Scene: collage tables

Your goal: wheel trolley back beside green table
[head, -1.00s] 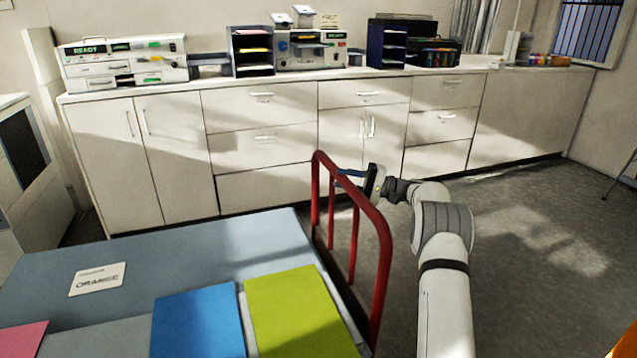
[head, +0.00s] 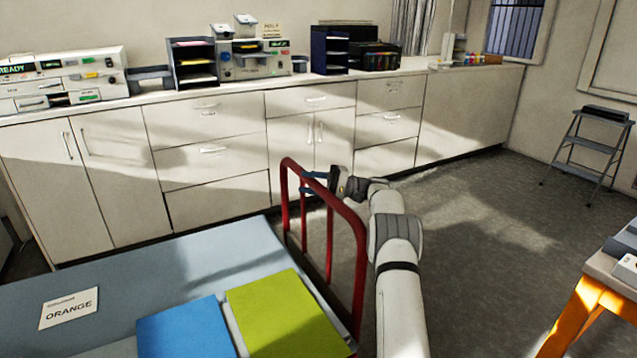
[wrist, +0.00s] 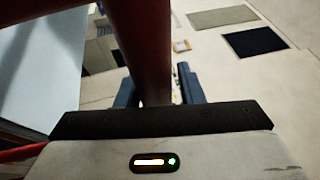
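The trolley's red tubular handle (head: 350,225) stands upright at the right end of a grey-blue top (head: 215,255), which appears to be the trolley's. On the top lie a blue sheet (head: 185,330), a yellow-green sheet (head: 285,315) and a white card reading ORANGE (head: 68,307). The trolley's wheels are hidden. No table that is clearly green is in view.
White cabinets (head: 210,150) with office machines on top line the back wall. A table with orange legs (head: 580,310) stands at the lower right. A grey step stool (head: 590,150) is at the far right. Grey floor (head: 480,240) between them is clear.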

